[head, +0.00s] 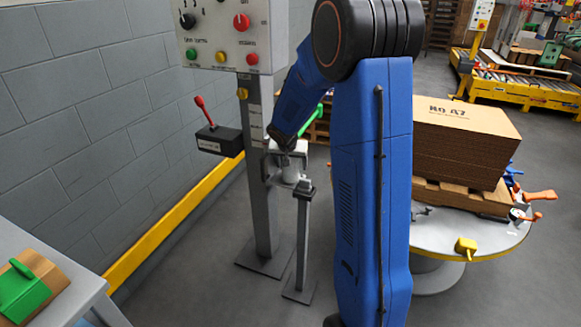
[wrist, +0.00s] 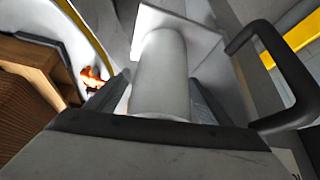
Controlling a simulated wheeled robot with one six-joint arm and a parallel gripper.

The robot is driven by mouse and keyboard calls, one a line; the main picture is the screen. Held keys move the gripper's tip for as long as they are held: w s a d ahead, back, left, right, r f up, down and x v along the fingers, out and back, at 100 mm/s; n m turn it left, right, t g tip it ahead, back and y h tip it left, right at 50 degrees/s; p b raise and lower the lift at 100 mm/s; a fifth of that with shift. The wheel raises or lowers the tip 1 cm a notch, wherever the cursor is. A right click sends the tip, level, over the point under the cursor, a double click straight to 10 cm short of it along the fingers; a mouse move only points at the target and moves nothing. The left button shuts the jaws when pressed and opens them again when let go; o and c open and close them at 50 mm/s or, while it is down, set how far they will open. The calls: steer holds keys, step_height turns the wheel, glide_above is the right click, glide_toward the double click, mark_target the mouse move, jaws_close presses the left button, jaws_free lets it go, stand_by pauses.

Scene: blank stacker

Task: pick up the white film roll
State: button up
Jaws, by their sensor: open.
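The white film roll (wrist: 160,75) is a plain pale cylinder in the middle of the wrist view. It stands between the two dark fingers of my gripper (wrist: 158,92), one on each side. My gripper is open around the roll, and I cannot tell whether either finger touches it. The roll's far end is against or close to a pale square plate (wrist: 205,28). In the head view my blue arm reaches down to a small pale stand beside the control post, where the roll is too small and covered to make out clearly.
A control panel (head: 228,38) on a grey post stands close by, with a black box (head: 220,141) with a red lever. A round table (head: 440,235) with a cardboard stack (head: 465,140) is at right. A black handle (wrist: 275,75) is right of the roll.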

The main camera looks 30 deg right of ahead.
steer(key=c, duration=1.4)
steer(key=shift+c, duration=0.2)
